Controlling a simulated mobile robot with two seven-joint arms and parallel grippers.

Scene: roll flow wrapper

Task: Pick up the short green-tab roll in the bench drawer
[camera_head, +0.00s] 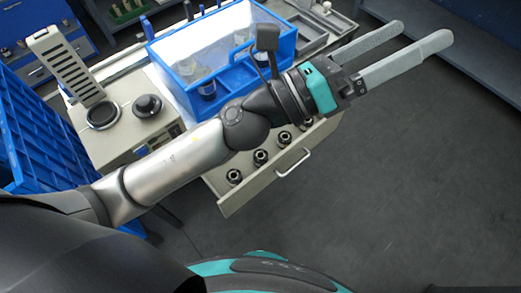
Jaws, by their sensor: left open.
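The bench drawer (244,197) is pulled open below the bench, with a light handle on its front. Several short dark round pieces with pale centres stand in it, such as one at the near left (234,177), one in the middle (260,157) and one farther right (285,137). I cannot make out a green tab on any of them. My left arm crosses above the drawer and hides part of its inside. My left gripper (426,33) is open and empty, with its fingers beyond the drawer's right end, over the floor. My right gripper is not in view.
A blue bin (222,82) with clear jars stands on the bench behind the drawer. A scale-like device with a black knob (148,106) sits at left, beside a blue crate (50,135). The grey floor (400,190) right of the drawer is clear.

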